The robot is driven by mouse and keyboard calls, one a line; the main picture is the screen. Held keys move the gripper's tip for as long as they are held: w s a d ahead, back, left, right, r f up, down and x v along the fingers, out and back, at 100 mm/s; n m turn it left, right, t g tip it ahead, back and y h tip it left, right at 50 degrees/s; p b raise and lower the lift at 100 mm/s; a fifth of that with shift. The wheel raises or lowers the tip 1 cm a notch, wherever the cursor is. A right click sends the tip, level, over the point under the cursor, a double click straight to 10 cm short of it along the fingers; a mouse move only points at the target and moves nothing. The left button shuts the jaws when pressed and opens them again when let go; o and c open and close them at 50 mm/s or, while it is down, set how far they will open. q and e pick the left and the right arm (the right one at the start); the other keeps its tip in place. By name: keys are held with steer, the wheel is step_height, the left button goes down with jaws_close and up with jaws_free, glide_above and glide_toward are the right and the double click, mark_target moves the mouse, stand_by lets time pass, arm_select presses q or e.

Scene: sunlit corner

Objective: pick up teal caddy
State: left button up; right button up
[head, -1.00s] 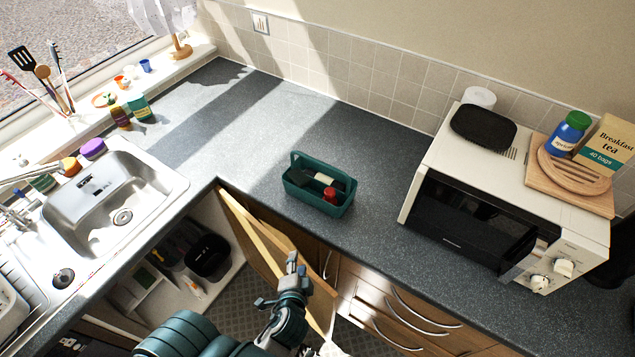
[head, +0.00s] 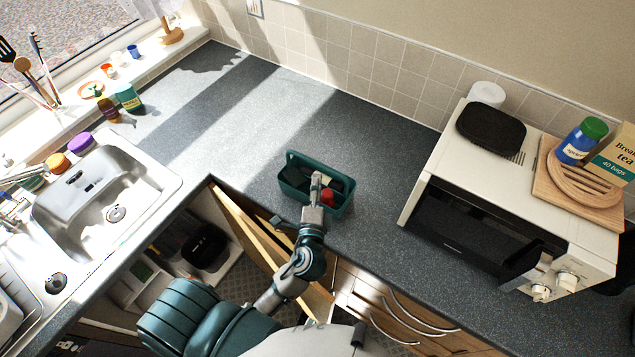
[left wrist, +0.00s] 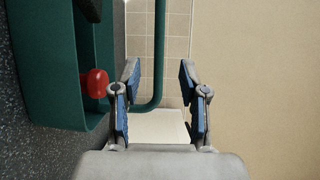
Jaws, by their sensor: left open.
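The teal caddy (head: 293,189) stands on the grey counter near its front edge, with dark items and a red-topped item (head: 327,197) inside. My left gripper (head: 316,180) is over the caddy, partly hiding its inside and handle. In the left wrist view, the jaws (left wrist: 160,82) are open and empty. The caddy wall (left wrist: 55,98) fills the left side there, and its handle (left wrist: 159,50) shows in the gap between the fingers. I cannot tell how deep the handle sits between them. My right gripper is not in view.
A white microwave (head: 440,165) stands to the right, with a black item, a board and a tea box on top. The sink (head: 115,195) is at the left. A cupboard door (head: 240,225) stands open below the counter. The counter behind the caddy is clear.

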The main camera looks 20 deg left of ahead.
mark_target(316, 164)
arm_select(q)
steer(key=x, duration=0.3)
steer(key=a+p+x, duration=0.1)
steer(key=x, duration=0.3)
steer(key=shift+w+f, duration=0.25)
steer(key=shift+w, duration=0.25)
steer(key=shift+s, duration=0.15)
jaws_close()
